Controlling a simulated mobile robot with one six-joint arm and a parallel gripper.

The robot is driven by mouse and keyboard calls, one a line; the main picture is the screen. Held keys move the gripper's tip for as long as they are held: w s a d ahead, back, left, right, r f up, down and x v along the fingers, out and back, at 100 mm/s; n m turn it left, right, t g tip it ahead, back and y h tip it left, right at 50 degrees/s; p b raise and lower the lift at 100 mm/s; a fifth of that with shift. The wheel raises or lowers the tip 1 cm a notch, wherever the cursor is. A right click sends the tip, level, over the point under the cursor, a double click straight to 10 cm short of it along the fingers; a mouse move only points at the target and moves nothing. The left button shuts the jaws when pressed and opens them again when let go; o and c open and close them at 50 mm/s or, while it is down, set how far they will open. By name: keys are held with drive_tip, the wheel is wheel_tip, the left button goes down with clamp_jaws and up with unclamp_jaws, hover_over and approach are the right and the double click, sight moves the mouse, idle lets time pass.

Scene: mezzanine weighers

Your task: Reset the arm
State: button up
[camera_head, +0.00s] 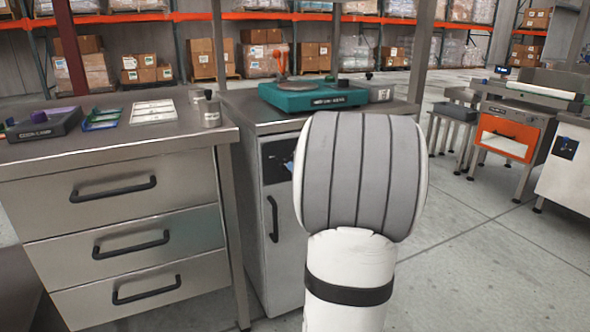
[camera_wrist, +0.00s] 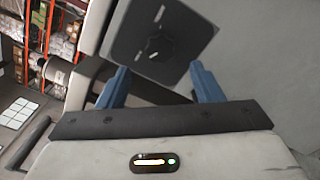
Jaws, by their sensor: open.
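A teal device (camera_head: 312,95) sits on the cabinet's top. To the left, a steel drawer unit (camera_head: 110,210) carries a black scale (camera_head: 44,124), cards and a metal cylinder (camera_head: 210,112). An orange-fronted machine (camera_head: 508,137) stands at right. Floor between is open.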

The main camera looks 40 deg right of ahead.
drive_tip(key=shift+s+a, duration=0.1)
drive_tip(key=shift+s, duration=0.3)
drive_tip(key=s+a+r+m+g+p, duration=0.2)
drive_tip(key=a+r+m+g+p, duration=0.5)
drive_tip(key=a+r+m+p, duration=1.1)
drive_tip(key=s+a+r+m+g+y+p, duration=0.2)
drive_tip(key=s+a+r+g+p, duration=0.2)
drive_tip(key=s+a+p, duration=0.4)
drive_tip(key=s+a+r+m+g+y+p, duration=0.2)
drive_tip(key=s+a+r+g+p, duration=0.2)
drive_tip(key=p, duration=0.8)
drive_tip(key=s+a+r, duration=0.2)
drive_tip(key=s+a, duration=0.2)
drive_tip(key=s, duration=0.1)
drive_tip(key=shift+s+r+p, duration=0.2)
drive_tip(key=shift+r+p, duration=0.15)
drive_tip(key=shift+s+f, duration=0.1)
drive_tip(key=shift+c, duration=0.3)
